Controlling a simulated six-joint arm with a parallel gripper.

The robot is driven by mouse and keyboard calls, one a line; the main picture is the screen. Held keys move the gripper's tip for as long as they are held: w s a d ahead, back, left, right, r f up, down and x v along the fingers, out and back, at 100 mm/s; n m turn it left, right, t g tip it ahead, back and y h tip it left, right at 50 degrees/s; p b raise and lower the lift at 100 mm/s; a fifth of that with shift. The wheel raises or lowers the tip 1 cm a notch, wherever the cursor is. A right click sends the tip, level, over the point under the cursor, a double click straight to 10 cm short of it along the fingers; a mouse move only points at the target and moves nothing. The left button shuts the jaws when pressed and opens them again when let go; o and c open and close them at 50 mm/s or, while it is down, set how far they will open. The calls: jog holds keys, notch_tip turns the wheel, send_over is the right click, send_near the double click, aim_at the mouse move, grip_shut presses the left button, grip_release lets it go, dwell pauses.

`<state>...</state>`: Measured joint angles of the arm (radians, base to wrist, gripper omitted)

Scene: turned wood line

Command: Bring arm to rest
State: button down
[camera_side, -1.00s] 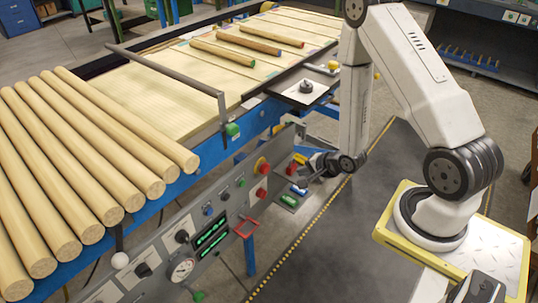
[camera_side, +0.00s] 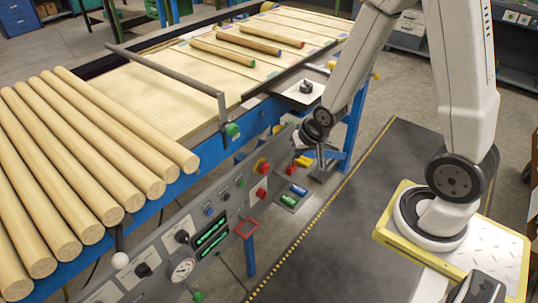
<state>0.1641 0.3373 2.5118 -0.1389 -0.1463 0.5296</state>
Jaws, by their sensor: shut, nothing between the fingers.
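My gripper (camera_side: 322,168) hangs below my dark wrist, beside the right end of the control panel in the side view. It is small and partly shaded here, and its fingers are shut with nothing between them.
The grey control panel (camera_side: 150,255) carries knobs, a gauge and buttons. Several thick wooden rods (camera_side: 90,150) lie at left. A white plate (camera_side: 298,92) holds a dark knob-like piece. The dark floor mat (camera_side: 350,220) is clear.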

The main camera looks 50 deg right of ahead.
jog(key=s+a+r+n+g, duration=0.2)
jog(key=s+a+r+n, duration=0.2)
jog(key=a+r+n, duration=0.1)
jog(key=shift+s+r+n+y, duration=0.3)
jog(key=shift+s+r+n, duration=0.1)
jog(key=shift+r+n, duration=0.35)
dwell(0.4)
